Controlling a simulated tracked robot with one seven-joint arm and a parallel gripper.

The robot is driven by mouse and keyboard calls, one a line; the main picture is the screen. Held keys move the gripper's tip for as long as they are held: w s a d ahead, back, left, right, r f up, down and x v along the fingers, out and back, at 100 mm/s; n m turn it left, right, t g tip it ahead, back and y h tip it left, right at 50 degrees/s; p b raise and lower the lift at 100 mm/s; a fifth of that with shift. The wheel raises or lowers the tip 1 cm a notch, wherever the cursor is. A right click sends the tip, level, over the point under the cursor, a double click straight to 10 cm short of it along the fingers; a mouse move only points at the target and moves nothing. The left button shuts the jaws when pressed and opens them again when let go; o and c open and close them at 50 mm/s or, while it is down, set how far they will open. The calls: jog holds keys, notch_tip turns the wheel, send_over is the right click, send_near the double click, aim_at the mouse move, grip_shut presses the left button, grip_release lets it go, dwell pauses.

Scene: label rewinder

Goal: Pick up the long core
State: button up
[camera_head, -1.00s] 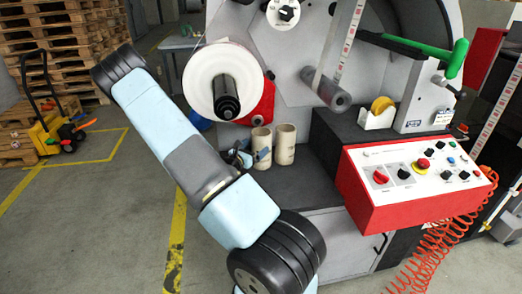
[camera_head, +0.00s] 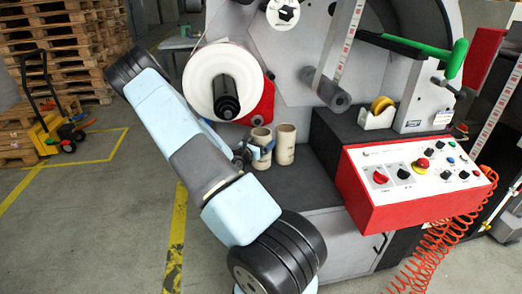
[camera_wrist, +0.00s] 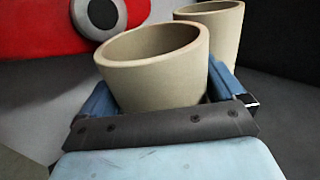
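Two beige cores stand upright side by side on the machine's dark shelf, the left core (camera_head: 261,136) and the right core (camera_head: 285,145). I cannot tell for sure which is longer. My gripper (camera_head: 256,153) is at the left core, its blue fingers on either side of it. In the wrist view, the near core (camera_wrist: 155,75) stands between the spread fingers of my gripper (camera_wrist: 160,100), and its lower part is hidden by the gripper. The fingers are very close to its wall; firm contact is not clear. The other core (camera_wrist: 225,45) is behind it to the right.
A white label roll (camera_head: 222,75) on a black spindle is above and left of the cores. A red control box (camera_head: 415,180) juts out at the right. A tape dispenser (camera_head: 378,114) sits on the raised ledge. The shelf in front of the cores is clear.

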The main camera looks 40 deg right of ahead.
jog(key=c, duration=0.4)
jog(key=shift+r, duration=0.1)
